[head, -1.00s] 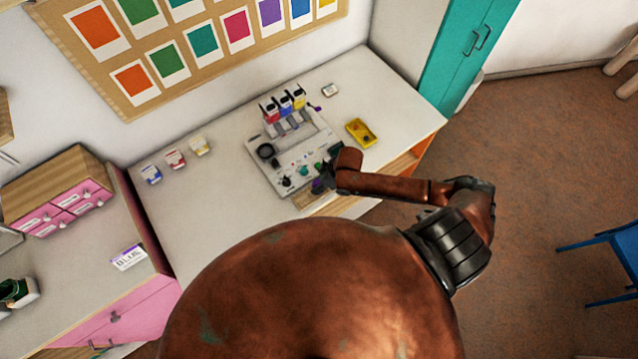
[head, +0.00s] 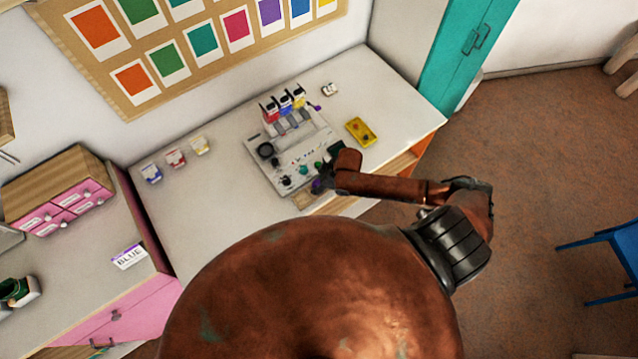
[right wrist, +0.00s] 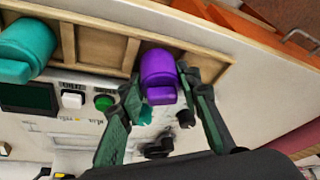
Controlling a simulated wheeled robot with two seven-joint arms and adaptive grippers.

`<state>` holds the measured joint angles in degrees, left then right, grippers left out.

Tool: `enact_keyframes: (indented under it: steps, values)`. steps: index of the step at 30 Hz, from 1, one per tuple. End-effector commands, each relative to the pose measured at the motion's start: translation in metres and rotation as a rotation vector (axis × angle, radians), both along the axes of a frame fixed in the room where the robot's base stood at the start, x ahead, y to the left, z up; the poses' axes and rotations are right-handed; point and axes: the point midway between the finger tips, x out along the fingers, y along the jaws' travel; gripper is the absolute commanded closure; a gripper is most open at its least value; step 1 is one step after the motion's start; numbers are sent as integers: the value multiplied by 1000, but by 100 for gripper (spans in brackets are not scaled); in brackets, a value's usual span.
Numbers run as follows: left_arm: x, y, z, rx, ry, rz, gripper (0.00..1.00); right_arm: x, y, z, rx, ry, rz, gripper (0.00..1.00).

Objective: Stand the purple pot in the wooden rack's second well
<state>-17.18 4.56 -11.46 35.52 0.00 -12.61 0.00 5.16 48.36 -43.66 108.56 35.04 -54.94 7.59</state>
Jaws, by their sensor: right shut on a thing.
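The purple pot (right wrist: 158,72) is between the two fingers of my right gripper (right wrist: 160,88), which is shut on it. It also shows small in the head view (head: 317,186), beside my right gripper (head: 322,182). The wooden rack (right wrist: 100,50) lies behind the pot in the right wrist view, with dividers between its wells. The pot overlaps a well to the right of a divider; I cannot tell whether it touches the rack floor. A teal pot (right wrist: 24,48) stands at the rack's left part. My left gripper is not in view.
A grey-white machine panel (head: 272,172) with knobs adjoins the rack; its green button (right wrist: 104,102) is close to my fingers. A yellow tray (head: 361,131) lies to the right. Small labelled cartons (head: 175,159) stand left. The table's left middle is clear.

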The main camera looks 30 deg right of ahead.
Motion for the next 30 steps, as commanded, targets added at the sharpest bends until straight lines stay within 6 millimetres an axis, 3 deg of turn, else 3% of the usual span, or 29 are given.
enact_keyframes:
  steps: [11,12,20,26,30]
  values:
    - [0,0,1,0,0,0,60,0,0,-1,0,-1,1,94]
    - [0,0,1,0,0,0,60,0,0,-1,0,-1,1,67]
    - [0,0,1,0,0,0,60,0,0,-1,0,0,1,49]
    - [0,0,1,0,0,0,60,0,0,-1,0,0,1,48]
    - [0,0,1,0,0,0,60,0,0,-1,-1,1,1,39]
